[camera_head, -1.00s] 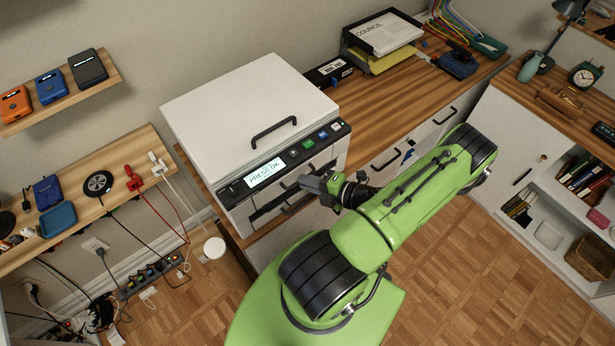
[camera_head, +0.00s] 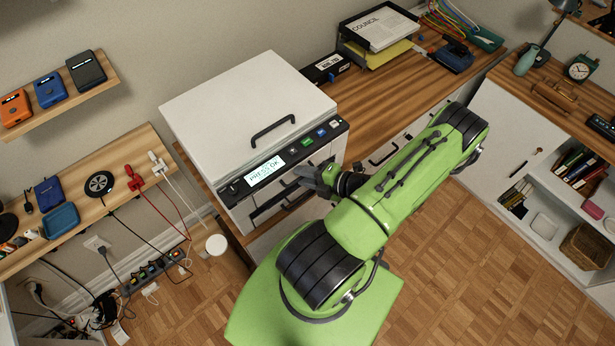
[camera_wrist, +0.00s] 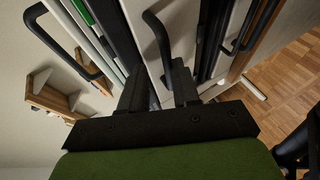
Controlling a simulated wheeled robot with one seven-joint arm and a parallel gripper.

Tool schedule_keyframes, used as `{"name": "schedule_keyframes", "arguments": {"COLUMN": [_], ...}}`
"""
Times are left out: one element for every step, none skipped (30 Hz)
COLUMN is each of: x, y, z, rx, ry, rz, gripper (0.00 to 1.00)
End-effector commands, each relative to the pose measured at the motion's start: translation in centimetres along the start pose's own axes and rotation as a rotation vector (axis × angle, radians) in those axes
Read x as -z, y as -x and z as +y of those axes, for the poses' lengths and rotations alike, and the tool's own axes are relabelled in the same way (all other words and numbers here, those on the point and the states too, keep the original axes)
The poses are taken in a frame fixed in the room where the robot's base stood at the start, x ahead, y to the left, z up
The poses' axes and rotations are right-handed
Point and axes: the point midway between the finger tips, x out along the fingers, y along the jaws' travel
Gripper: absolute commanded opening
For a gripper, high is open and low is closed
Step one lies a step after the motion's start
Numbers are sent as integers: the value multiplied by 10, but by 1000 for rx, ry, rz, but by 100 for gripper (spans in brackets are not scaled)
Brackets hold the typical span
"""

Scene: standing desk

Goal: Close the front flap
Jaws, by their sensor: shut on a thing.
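The white office machine (camera_head: 238,105) stands on the wooden desk, its top lid down and its display (camera_head: 265,172) lit with "PRESS OK". The front flap is the white panel with a black handle (camera_wrist: 152,38) just below the control panel in the wrist view. In the head view, my gripper (camera_head: 312,178) is at the machine's front, covering much of the flap. In the wrist view, my gripper (camera_wrist: 158,92) has its two dark fingers around the lower end of this handle. The exact contact is partly hidden, and how far the flap stands open is hard to tell.
The lid handle (camera_head: 272,131) is above the control panel. A dark slot and another handle (camera_wrist: 245,30) lie beyond the flap. A paper tray (camera_head: 378,30) stands to the right on the desk. A shelf with cables (camera_head: 100,184) is at left. Floor is clear at right.

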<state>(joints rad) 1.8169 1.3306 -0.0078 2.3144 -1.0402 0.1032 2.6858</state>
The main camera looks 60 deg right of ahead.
Motion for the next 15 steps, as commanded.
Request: {"name": "schedule_keyframes", "arguments": {"x": [0, 0, 0, 0, -1, -1, -1, -1, -1, -1, -2, -2, -2, -3, -3], "y": [-1, -1, -1, -1, -1, -1, -1, -1, 0, 1, 3, 7, 12, 18, 28], "z": [4, 4, 4, 4, 4, 4, 4, 4, 3, 3, 3, 3, 2, 2, 2], "rx": [-13, -13, -13, -12, -12, -12, -12, -12, -11, -11, -11, -9, -9, -8, -7], "ry": [4, 3, 3, 3, 3, 3, 3, 3, 3, 3, 3, 3, 3, 3, 3], "rz": [0, 0, 0, -1, -1, -1, -2, -2, -2, -3, -4, -6, -7, -8, -10], "gripper": [21, 21, 21, 21, 21, 21, 21, 21, 21, 21, 21, 21, 21, 21, 21]}}
